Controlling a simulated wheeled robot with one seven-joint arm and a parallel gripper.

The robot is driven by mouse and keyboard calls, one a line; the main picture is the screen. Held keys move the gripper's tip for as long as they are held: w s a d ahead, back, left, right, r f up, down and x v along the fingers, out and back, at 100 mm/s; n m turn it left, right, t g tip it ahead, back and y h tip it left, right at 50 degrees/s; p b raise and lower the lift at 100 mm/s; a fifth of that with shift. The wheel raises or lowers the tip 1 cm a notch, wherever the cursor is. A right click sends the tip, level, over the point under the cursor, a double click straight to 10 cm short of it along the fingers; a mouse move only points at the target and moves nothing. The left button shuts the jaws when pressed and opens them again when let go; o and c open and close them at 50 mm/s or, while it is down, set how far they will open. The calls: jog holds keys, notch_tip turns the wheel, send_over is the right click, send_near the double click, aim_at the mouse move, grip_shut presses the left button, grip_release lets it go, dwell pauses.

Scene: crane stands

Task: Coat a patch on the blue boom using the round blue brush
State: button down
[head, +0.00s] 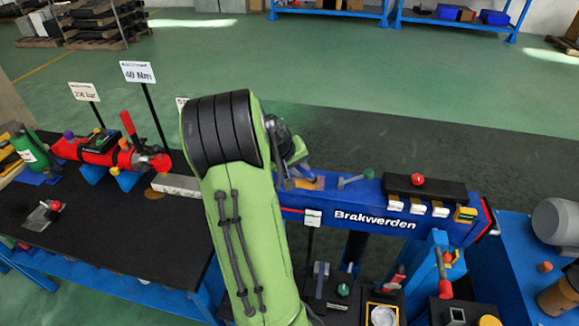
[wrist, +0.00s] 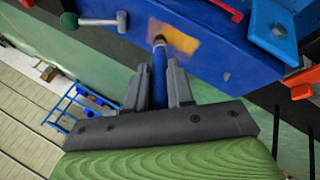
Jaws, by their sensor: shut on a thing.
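The blue boom (head: 340,205), lettered "Brakwerden", runs across the right half of the head view. It also fills the upper part of the wrist view (wrist: 240,62). A tan-orange patch (wrist: 178,42) shows on its face, and part of it shows beside my arm in the head view (head: 312,183). My gripper (wrist: 164,85) is shut on the round blue brush (wrist: 159,72), whose handle lies between the fingers. The brush's dark tip is at the patch's lower left part; whether it touches is hard to tell. My green arm hides most of the gripper in the head view.
A green-knobbed lever (head: 356,179) sits on the boom near the patch. A black block with a red knob (head: 425,187) is further right. Black-topped benches with tools stand left (head: 110,235) and below the boom. Open green floor lies behind.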

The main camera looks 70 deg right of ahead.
jog(key=w+a, duration=0.2)
jog(key=w, duration=0.5)
jog(key=shift+a+p, duration=0.3)
jog(key=shift+p, duration=0.05)
dwell(1.2)
jog(key=shift+s, duration=0.1)
notch_tip(320, 180, up, 6)
jog(key=p, duration=0.5)
notch_tip(320, 180, up, 3)
jog(key=shift+p, duration=1.15)
